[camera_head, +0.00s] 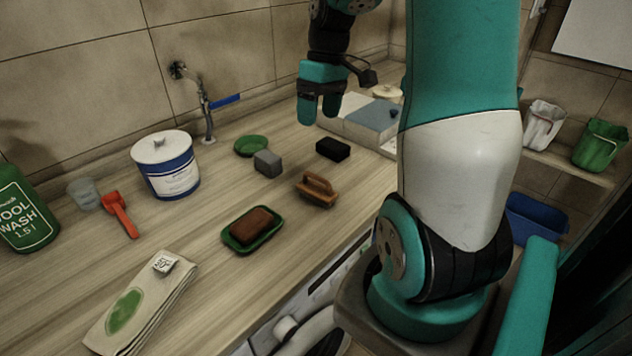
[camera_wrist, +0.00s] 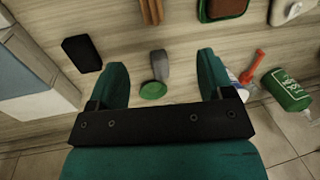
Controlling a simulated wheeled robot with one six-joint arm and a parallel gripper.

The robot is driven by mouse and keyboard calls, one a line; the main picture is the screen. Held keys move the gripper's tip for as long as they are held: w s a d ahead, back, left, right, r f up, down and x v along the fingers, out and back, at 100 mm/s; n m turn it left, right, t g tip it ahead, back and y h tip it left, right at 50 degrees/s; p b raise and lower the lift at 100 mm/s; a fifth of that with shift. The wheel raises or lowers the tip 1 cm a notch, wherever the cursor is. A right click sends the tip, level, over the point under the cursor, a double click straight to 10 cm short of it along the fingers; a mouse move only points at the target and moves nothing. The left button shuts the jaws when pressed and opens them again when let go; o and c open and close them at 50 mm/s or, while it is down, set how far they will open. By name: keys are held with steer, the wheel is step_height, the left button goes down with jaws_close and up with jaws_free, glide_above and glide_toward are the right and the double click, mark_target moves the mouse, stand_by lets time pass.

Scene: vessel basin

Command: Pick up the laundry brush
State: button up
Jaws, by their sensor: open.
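The laundry brush (camera_head: 317,188) is a brown wooden block with a raised handle, lying on the wooden counter near its front edge. In the wrist view it shows at the top edge (camera_wrist: 152,11), partly cut off. My gripper (camera_head: 321,110) is open and empty, high above the counter and farther back than the brush. In the wrist view the two teal fingers (camera_wrist: 162,62) stand apart with nothing held between them. The brush lies beyond the fingertips, not between them.
Near the brush are a black sponge (camera_head: 333,149), a grey block (camera_head: 267,163), a green round item (camera_head: 251,146) and a green dish (camera_head: 228,241) holding a brown bar. Boxes (camera_head: 372,121) stand behind right.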

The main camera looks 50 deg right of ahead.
steer(key=p, duration=0.1)
glide_above(315, 186)
steer(key=d, duration=0.1)
step_height(315, 186, down, 11)
steer(key=shift+s+f, duration=0.1)
steer(key=shift+f, duration=0.1)
steer(key=shift+a+f+p, duration=0.25)
steer(key=shift+f+p, duration=0.15)
steer(key=shift+f, duration=1.05)
steer(key=shift+a+f+p, duration=0.2)
steer(key=shift+f+p, duration=0.2)
steer(key=shift+f, duration=1.05)
steer(key=c, duration=1)
steer(key=shift+c, duration=0.2)
